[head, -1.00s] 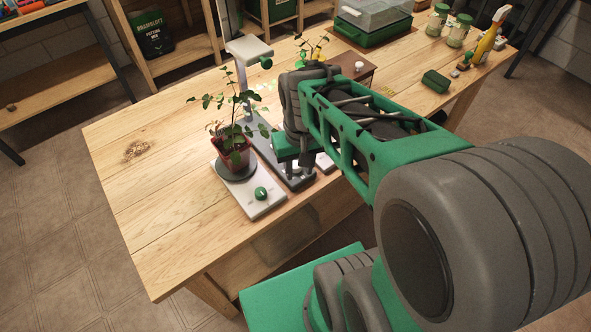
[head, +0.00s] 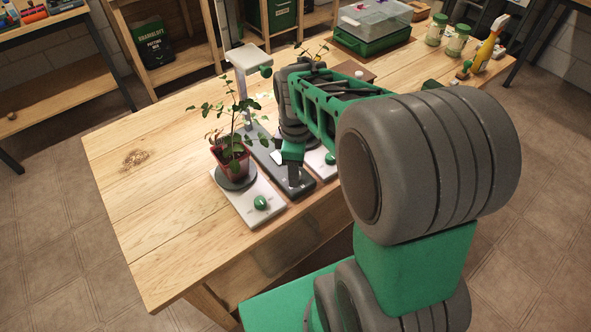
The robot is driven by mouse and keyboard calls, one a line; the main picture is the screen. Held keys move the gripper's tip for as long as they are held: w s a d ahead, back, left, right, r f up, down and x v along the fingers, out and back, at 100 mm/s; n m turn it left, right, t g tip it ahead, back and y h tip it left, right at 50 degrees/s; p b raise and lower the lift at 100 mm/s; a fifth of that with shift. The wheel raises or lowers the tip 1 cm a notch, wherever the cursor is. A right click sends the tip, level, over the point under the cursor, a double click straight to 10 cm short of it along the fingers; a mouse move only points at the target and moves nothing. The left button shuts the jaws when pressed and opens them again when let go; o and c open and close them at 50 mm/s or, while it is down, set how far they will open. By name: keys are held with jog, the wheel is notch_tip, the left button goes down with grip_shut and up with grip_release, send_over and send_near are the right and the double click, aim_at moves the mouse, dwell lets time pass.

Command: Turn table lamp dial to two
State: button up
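The table lamp (head: 248,55) stands on the bench, with a pale flat head, an upright post and a long dark base (head: 264,152) reaching toward the front edge. A green knob (head: 266,72) shows at its head. My gripper (head: 294,184) points down over the front part of the dark base. Its fingertips are dark and small here, so I cannot tell their opening or whether they touch anything. Any dial under them is hidden. White scales or stands with green dials flank the base: one dial at left (head: 261,203), one at right (head: 330,158).
A potted plant (head: 232,160) stands on the left white stand, close beside the lamp post and my gripper. A green propagator box (head: 368,42), jars (head: 436,30) and a spray bottle (head: 486,52) stand farther back. The bench's left side is clear.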

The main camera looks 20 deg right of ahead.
jog(key=shift+f, duration=0.55)
grip_shut()
